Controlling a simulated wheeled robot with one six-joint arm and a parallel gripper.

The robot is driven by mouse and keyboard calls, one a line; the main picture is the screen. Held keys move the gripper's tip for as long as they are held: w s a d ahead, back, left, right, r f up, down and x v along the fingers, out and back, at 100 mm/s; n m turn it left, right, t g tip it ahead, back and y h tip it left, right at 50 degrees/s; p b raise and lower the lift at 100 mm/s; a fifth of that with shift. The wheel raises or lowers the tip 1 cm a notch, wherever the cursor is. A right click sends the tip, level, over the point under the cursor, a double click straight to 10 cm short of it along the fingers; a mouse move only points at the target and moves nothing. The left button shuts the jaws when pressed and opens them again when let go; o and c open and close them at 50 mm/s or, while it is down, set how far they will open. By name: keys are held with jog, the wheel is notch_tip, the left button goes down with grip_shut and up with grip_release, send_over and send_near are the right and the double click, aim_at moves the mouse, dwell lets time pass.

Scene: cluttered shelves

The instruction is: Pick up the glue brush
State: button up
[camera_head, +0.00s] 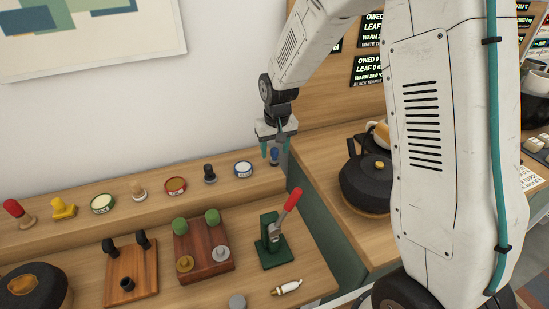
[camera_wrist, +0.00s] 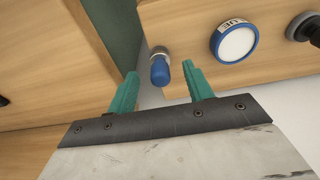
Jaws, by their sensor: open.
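My gripper (camera_head: 274,148) is open, its two teal fingers pointing down over the right end of the back shelf. A small upright blue-handled piece (camera_head: 275,157) stands at the fingertips. In the wrist view, this blue piece (camera_wrist: 160,72) with a grey end shows between the tips of my gripper (camera_wrist: 159,76), nearer the left finger, and is not gripped. I cannot tell for certain which of these is the glue brush.
A blue-rimmed round tin (camera_head: 243,169) stands left of the blue piece and shows in the wrist view (camera_wrist: 234,41). A dark knobbed stamp (camera_head: 209,174) stands beyond it. A green press with a red lever (camera_head: 272,240) stands on the bench below. A black teapot (camera_head: 366,183) is at the right.

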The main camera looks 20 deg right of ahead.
notch_tip(320, 180, down, 2)
jog(key=shift+w+f, duration=0.1)
jog(key=shift+w, duration=0.05)
grip_shut()
notch_tip(320, 180, up, 10)
jog(key=shift+r, duration=0.1)
dwell(0.5)
